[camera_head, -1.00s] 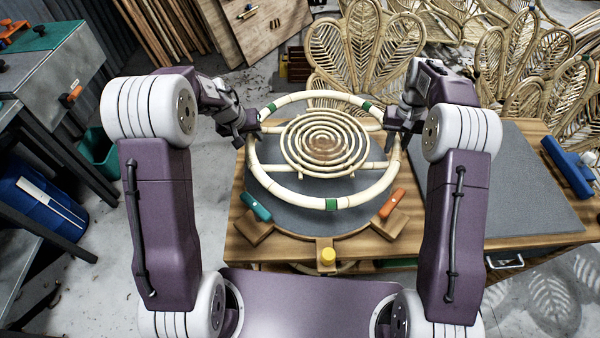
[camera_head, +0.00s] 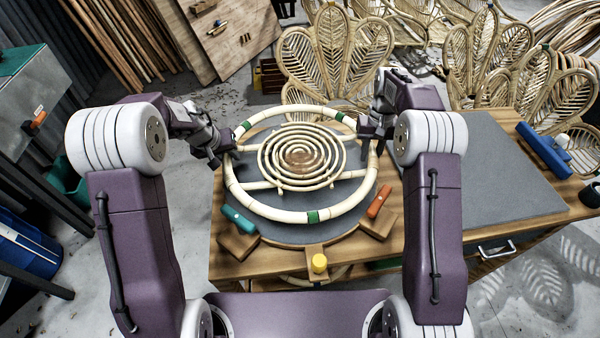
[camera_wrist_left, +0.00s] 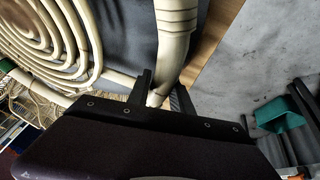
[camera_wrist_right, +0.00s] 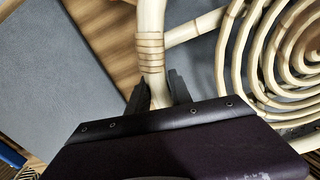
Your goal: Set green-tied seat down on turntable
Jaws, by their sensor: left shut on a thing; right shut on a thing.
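The green-tied seat (camera_head: 312,216) is a pale rattan ring with green ties and a spiral centre on cross bars. It is over the round grey turntable (camera_head: 290,220) in the head view; I cannot tell whether it touches. My left gripper (camera_head: 226,146) is shut on the ring's left side. In the left wrist view its fingers (camera_wrist_left: 160,92) are around the rattan tube (camera_wrist_left: 174,45). My right gripper (camera_head: 374,135) is shut on the ring's right side. In the right wrist view its fingers (camera_wrist_right: 160,92) are either side of the tube (camera_wrist_right: 150,50), below a wrapped joint.
A teal clamp (camera_head: 238,218) and an orange clamp (camera_head: 379,201) sit on wooden blocks at the turntable's front edge. A yellow knob (camera_head: 319,263) is between them. Rattan chair backs (camera_head: 335,55) stand behind.

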